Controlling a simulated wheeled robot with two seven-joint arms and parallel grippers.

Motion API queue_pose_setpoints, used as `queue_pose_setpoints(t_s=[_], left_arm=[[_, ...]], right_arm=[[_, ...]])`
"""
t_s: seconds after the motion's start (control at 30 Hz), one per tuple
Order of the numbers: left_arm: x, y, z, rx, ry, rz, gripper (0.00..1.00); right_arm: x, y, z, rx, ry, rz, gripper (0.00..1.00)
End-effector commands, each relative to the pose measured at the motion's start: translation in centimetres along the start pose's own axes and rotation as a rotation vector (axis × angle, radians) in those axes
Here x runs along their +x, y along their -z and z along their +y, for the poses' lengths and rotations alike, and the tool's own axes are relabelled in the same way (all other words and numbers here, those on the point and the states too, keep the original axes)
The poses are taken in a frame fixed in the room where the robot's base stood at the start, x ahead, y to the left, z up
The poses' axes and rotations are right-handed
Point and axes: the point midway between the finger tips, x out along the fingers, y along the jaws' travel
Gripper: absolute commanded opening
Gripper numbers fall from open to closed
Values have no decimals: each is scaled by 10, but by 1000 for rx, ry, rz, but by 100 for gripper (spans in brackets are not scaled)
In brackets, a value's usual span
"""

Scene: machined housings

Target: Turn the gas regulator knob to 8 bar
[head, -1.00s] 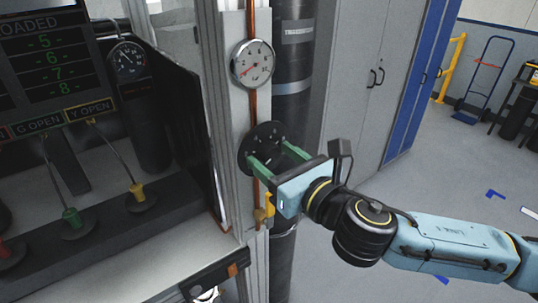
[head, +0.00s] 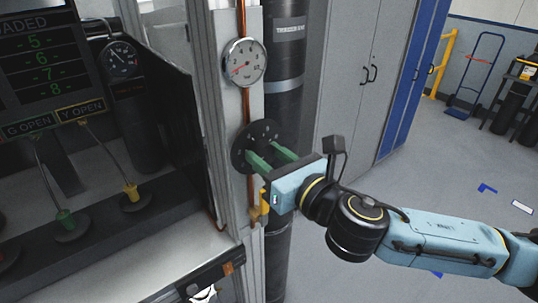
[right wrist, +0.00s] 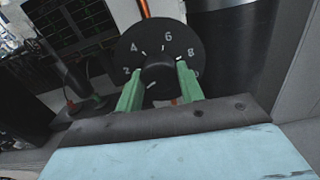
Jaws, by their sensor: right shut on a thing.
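The regulator knob (right wrist: 158,76) is black and round, in front of a black dial plate (head: 238,155) with white numbers; 2, 4, 6 and 8 show in the right wrist view. A white mark on the knob appears to point to the lower left, below the 2. My right gripper (right wrist: 159,70) is shut on the knob, one green finger on each side; it also shows at the plate in the head view (head: 264,156). Above it, a round white gauge (head: 245,62) has a red needle near the low end. My left gripper is not in view.
A dark cylinder (head: 285,100) stands behind the post. A bench with green and yellow levers (head: 131,191) is at left. The floor at right is clear near my arm.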

Motion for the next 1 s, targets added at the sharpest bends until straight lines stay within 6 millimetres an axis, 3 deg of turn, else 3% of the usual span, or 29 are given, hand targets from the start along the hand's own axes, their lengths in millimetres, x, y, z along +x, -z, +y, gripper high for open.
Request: queue_pose_setpoints(t_s=[1.0], left_arm=[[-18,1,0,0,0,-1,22]], right_arm=[[0,0,2,905,0,0,15]])
